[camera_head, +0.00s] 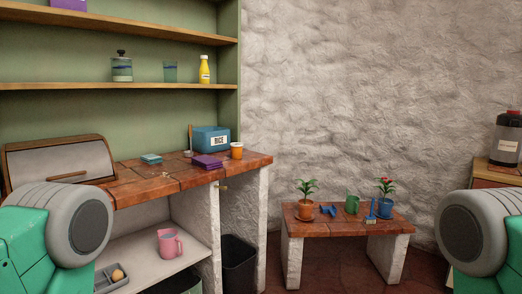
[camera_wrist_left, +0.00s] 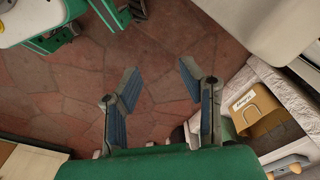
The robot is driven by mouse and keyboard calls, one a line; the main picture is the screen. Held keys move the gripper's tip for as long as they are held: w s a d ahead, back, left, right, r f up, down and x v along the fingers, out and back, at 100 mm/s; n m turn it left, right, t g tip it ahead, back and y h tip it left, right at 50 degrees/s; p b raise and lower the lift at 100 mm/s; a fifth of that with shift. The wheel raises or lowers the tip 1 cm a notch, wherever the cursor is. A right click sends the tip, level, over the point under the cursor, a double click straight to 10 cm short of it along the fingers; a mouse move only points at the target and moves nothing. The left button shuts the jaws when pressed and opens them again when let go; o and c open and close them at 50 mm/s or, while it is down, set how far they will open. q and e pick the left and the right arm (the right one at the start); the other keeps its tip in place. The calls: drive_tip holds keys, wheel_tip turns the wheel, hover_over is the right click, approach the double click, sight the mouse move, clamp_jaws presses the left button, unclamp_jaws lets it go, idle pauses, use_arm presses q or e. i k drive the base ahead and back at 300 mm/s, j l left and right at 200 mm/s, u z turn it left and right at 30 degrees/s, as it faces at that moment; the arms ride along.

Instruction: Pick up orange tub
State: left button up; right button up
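A small orange tub (camera_head: 237,150) stands upright near the right end of the tiled counter (camera_head: 255,161), just right of a blue box labelled RICE (camera_head: 211,139). My left gripper (camera_wrist_left: 159,82) shows in the left wrist view, with its two fingers apart and nothing between them. It hangs over the stone floor (camera_wrist_left: 165,45), away from the tub, which is not in that view. The head view shows parts of my arms at both lower edges but neither gripper.
Purple cloths (camera_head: 207,162) and a teal stack (camera_head: 151,159) lie left of the tub. A bread box (camera_head: 60,162) stands at the counter's left. Shelves hang above. A low bench (camera_head: 330,228) holds potted plants. A cardboard box (camera_wrist_left: 257,108) sits right of my left gripper.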

sight(236, 148)
drive_tip(key=i+l+z, duration=0.1)
drive_tip(key=i+l, duration=0.2)
drive_tip(key=i, duration=0.15)
drive_tip(key=i+l+z, duration=0.1)
drive_tip(key=i+l, duration=0.2)
drive_tip(key=i, duration=0.2)
drive_tip(key=i+l+z, duration=0.1)
drive_tip(key=i+l, duration=0.15)
drive_tip(key=i, duration=0.2)
